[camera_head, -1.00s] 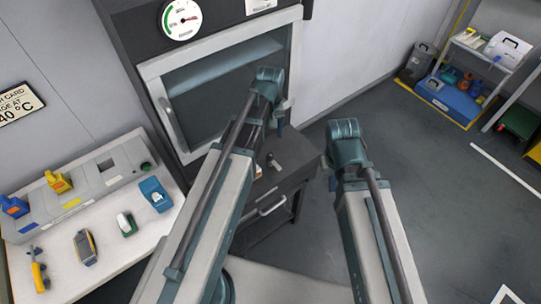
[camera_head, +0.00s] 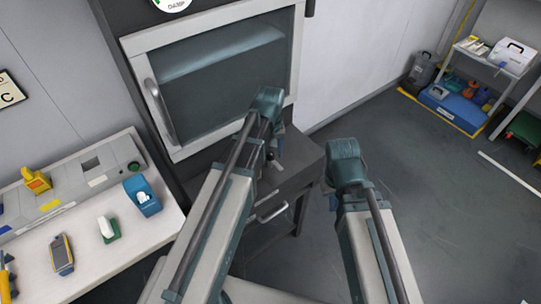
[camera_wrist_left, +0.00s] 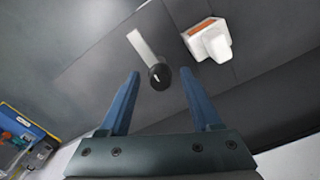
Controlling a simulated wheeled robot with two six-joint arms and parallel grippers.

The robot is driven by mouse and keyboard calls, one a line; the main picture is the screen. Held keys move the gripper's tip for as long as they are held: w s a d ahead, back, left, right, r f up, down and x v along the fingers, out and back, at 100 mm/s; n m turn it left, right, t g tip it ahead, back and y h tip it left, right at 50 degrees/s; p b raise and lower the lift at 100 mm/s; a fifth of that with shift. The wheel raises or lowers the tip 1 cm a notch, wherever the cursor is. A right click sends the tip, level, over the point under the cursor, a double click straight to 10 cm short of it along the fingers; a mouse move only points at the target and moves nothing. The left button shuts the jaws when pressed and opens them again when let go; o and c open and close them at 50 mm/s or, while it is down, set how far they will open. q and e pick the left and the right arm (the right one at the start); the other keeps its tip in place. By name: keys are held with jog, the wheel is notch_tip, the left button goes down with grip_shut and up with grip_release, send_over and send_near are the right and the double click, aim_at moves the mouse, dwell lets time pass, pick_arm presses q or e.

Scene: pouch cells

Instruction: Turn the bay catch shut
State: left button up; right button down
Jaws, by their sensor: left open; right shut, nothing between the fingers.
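The bay catch, a pale bar with a round black knob (camera_wrist_left: 160,76), shows in the left wrist view on a dark grey surface. The bar slants up and left from the knob. My left gripper (camera_wrist_left: 160,88) is open, and the knob appears between its fingertips; I cannot tell how far beyond them it lies. In the head view my left gripper (camera_head: 274,146) is in front of the dark cabinet, largely hidden by its own arm. My right gripper (camera_head: 332,184) is mostly hidden behind its wrist, to the right, away from the cabinet.
A white block with an orange strip (camera_wrist_left: 208,40) sits right of the catch. A glazed chamber door (camera_head: 215,85) stands above the dark cabinet with a drawer handle (camera_head: 269,211). A white bench (camera_head: 95,262) with tools is at left.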

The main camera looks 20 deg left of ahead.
pick_arm(q)
grip_shut()
dwell(0.5)
jog(key=m, duration=1.4)
jog(key=shift+a, duration=0.1)
jog(key=shift+m, duration=1.9)
